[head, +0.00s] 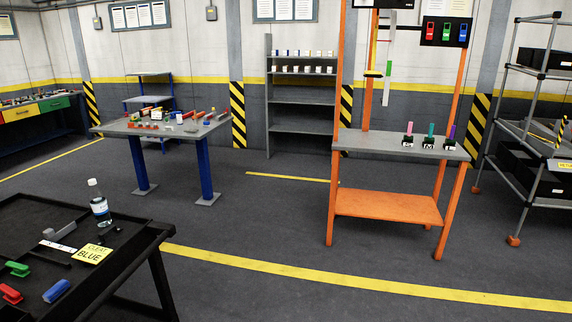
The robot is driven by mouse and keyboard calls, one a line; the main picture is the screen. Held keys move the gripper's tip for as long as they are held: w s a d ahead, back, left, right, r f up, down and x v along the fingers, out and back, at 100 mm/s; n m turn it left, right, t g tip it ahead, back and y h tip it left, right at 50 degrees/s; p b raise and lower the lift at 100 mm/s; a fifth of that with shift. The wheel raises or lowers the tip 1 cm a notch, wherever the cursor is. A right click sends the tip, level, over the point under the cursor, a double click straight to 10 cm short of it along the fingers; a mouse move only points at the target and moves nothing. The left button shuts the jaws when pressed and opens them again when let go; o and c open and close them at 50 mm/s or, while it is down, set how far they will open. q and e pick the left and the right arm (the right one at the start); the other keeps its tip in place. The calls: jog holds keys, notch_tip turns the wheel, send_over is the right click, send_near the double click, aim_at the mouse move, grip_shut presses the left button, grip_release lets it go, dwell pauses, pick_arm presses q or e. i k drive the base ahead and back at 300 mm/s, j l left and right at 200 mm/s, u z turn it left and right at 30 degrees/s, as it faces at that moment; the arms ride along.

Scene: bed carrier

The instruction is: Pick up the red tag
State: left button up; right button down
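Two red things could be the red tag, and I cannot tell which. One is a small red piece (11,293) on the black table (140,240) at lower left, near a green piece (18,269) and a blue piece (56,291). The other is a red panel (432,31) in a black board (455,42), beside green and blue ones, high on the orange-framed workbench (388,206). Neither of my grippers is in view.
A bottle (99,203), a yellow card reading "BLUE" (92,254) and a grey part (58,233) are on the black table. A cluttered grey table (110,128) stands behind. Black-binned rack (513,180) at right. Open floor (270,220) lies between.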

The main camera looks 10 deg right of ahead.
aim_at(430, 31)
jog(key=i+l+z, duration=0.2)
jog(key=z, duration=0.2)
jog(key=i+l+z, duration=0.25)
jog(key=z, duration=0.15)
jog(key=i+l+z, duration=0.35)
jog(key=i+z, duration=0.2)
jog(key=z, duration=0.2)
